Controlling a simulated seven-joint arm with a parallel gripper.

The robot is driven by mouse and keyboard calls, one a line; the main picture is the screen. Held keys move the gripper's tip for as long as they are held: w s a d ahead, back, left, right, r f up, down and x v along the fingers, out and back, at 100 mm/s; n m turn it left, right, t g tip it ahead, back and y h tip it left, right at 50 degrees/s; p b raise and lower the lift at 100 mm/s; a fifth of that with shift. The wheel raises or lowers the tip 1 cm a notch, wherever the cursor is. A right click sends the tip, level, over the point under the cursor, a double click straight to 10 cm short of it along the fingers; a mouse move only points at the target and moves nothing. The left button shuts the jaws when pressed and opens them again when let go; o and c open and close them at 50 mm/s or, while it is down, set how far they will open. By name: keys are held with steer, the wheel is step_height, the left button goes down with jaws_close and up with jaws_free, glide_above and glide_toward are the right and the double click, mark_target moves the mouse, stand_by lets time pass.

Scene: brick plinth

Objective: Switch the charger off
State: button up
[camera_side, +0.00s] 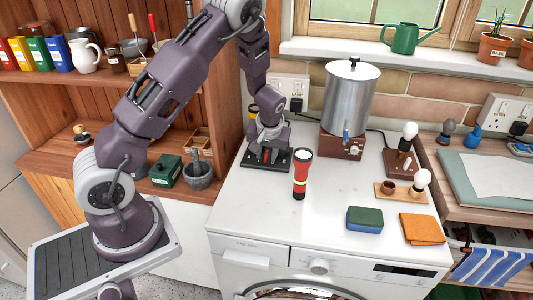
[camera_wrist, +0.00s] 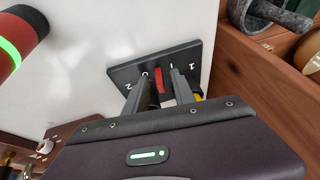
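The charger is a flat black plate (camera_side: 254,162) on the white worktop, mostly under my gripper. In the wrist view the charger plate (camera_wrist: 122,73) carries a red switch (camera_wrist: 160,80) between a 0 mark and an I mark, with 1 and 2 at its ends. I cannot tell which way the switch is tilted. My gripper (camera_wrist: 157,77) points down over the plate, its two fingers apart, one on each side of the switch, with nothing gripped. In the side view my gripper (camera_side: 267,153) hides much of the plate. A yellow part behind it shows only partly.
A red and black torch (camera_side: 301,175) stands upright close to the right of the charger. A metal urn (camera_side: 350,95) on a brown base is behind it. A sponge (camera_side: 364,219) and orange cloth (camera_side: 422,229) lie at the front right. A mortar (camera_side: 199,176) stands left.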

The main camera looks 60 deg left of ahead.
steer(key=v, duration=0.7)
steer(key=shift+r, duration=0.1)
steer(key=s+d+r+m+t+h, duration=0.1)
steer(key=s+d+r, duration=0.2)
steer(key=d+r, duration=0.15)
steer(key=s+d+r+m+h, duration=0.1)
steer(key=s+d+r+h, duration=0.15)
steer(key=r, duration=0.35)
steer(key=s+d+r+m+t, duration=0.1)
steer(key=s+d+r+m, duration=0.2)
steer(key=s, duration=0.6)
steer(key=s+d+r+m+t, duration=0.1)
steer(key=s+d+r+m, duration=0.2)
steer(key=s, duration=0.7)
steer(key=d+r+h, duration=0.1)
steer(key=d+r, duration=0.1)
steer(key=d, duration=0.1)
steer(key=shift+d+r+m, duration=0.15)
steer(key=shift+d+m, duration=0.15)
steer(key=shift+d, duration=0.1)
